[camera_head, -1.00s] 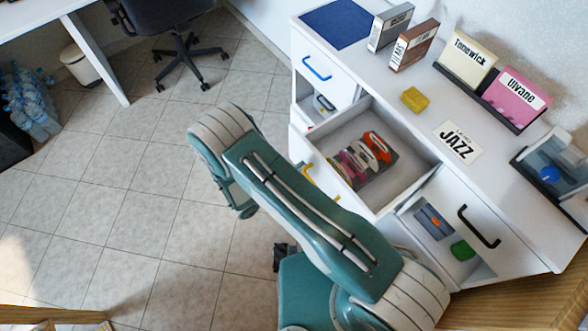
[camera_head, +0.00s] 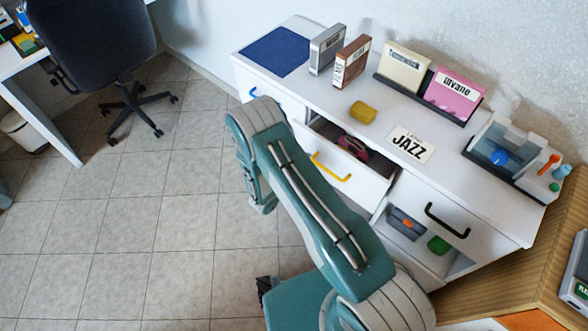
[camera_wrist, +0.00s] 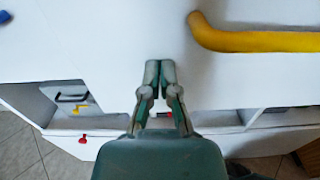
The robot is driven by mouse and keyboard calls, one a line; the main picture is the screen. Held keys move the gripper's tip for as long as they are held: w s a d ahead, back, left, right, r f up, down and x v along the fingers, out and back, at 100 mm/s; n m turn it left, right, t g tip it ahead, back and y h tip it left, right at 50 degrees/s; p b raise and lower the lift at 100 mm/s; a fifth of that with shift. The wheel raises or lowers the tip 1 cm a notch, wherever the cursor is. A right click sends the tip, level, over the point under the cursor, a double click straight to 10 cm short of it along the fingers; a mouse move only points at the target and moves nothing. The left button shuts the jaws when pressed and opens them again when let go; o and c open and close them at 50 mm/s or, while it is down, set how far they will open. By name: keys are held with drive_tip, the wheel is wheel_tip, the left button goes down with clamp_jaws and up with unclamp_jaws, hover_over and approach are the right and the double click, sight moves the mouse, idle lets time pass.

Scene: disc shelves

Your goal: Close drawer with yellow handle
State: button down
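The drawer with the yellow handle (camera_head: 330,168) is part way open in the white cabinet. Its white front (camera_head: 365,180) stands out from the cabinet, and a dark red item (camera_head: 352,147) shows inside. In the wrist view the drawer's white front (camera_wrist: 115,35) fills the upper part, with the yellow handle (camera_wrist: 255,40) at the upper right. My gripper (camera_wrist: 160,70) has its fingertips together, in front of the white face, left of the handle. I cannot tell whether the tips touch it. In the head view my arm hides the gripper.
A drawer with a black handle (camera_head: 447,222) is at the right, above an open shelf with a green item (camera_head: 439,245). The cabinet top (camera_head: 300,92) holds a yellow block (camera_head: 363,112), boxes and a JAZZ card. An office chair (camera_head: 95,50) stands left. Tiled floor lies clear.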

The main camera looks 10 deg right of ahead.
drive_tip(key=x, duration=0.7)
drive_tip(key=shift+w+d, duration=0.25)
drive_tip(key=shift+d, duration=0.1)
drive_tip(key=shift+s+a, duration=0.1)
drive_tip(key=shift+a, duration=0.25)
drive_tip(key=v, duration=1.3)
drive_tip(key=shift+s+a, duration=0.15)
drive_tip(key=shift+s, duration=0.15)
